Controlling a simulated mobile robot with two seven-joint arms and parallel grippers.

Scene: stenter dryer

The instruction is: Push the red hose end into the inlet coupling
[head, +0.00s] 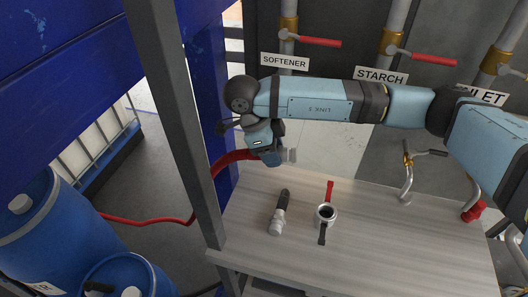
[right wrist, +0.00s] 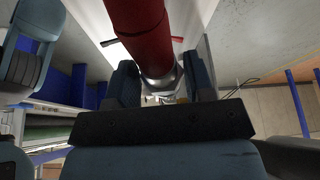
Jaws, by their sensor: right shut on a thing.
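The red hose (head: 228,160) comes in from the left behind the grey post, and its silver end (head: 290,155) sticks out to the right of my right gripper (head: 272,154). My right gripper is shut on the hose end above the table's back left. In the right wrist view the red hose (right wrist: 140,30) runs up from between the two fingers (right wrist: 160,88). A sign ending in "LET" (head: 487,96) is partly hidden by my right arm, and I cannot make out an inlet coupling below it. A round metal fitting (head: 325,213) with one red and one black lever stands on the table. My left gripper is not in view.
A black and white nozzle (head: 278,213) lies on the table (head: 390,250). A chrome spout (head: 407,180) and a red fitting (head: 473,211) stand at the right. The grey post (head: 180,120) is close on the left. Blue drums (head: 50,235) stand beyond it. The table's front middle is clear.

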